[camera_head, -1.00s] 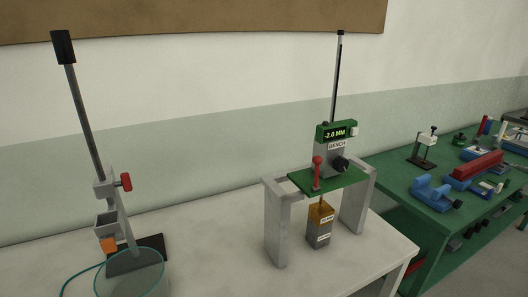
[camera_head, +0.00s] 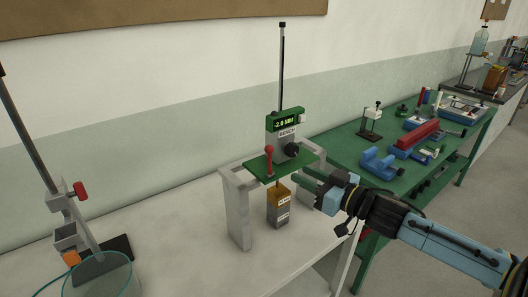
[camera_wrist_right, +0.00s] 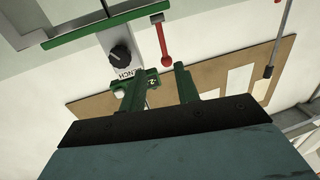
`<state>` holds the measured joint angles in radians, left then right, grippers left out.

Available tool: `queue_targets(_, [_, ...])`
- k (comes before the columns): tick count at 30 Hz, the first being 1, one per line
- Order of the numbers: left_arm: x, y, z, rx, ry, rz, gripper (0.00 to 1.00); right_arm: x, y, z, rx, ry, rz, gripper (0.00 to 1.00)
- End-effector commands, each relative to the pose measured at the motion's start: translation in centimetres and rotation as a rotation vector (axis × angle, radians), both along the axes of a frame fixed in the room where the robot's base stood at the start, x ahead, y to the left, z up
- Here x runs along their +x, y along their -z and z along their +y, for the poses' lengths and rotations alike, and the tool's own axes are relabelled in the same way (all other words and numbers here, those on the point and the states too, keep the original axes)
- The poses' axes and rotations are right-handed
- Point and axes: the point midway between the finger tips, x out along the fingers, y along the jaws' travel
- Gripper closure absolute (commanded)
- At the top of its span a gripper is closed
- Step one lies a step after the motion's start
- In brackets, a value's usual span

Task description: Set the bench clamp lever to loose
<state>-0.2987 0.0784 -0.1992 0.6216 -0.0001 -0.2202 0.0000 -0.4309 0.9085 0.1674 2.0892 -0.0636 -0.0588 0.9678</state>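The bench device stands on a grey frame (camera_head: 238,212) and has a green plate (camera_head: 258,168), a display reading -2.0 MM and a label "BENCH". Its red lever (camera_head: 268,158) stands nearly upright on the plate, left of a black knob (camera_head: 292,150). In the right wrist view the lever (camera_wrist_right: 162,38) ends in a round red knob, beyond and above my fingertips. My right gripper (camera_head: 309,180) is in front of the plate's right side, its two green fingers apart and nothing between them. It does not touch the lever. My left gripper is not in view.
A block with an orange top (camera_head: 278,206) hangs or stands beneath the plate. A stand with a red knob (camera_head: 80,191) and a glass vessel (camera_head: 98,275) are at left. A green table (camera_head: 350,150) with blue and red tools is at right. The white bench front is clear.

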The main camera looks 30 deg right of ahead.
Motion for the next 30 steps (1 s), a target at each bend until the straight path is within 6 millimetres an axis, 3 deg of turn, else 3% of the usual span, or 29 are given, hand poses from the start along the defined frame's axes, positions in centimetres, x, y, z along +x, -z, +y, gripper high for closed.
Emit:
queue_targets(8, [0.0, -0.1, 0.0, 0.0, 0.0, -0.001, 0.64, 1.5, -0.9, 1.0, 0.006, -0.017, -0.014, 0.68])
queue_targets(30, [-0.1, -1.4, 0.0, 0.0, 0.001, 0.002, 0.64, 10.4, -1.0, 3.4, 0.005, -0.015, -0.012, 0.68])
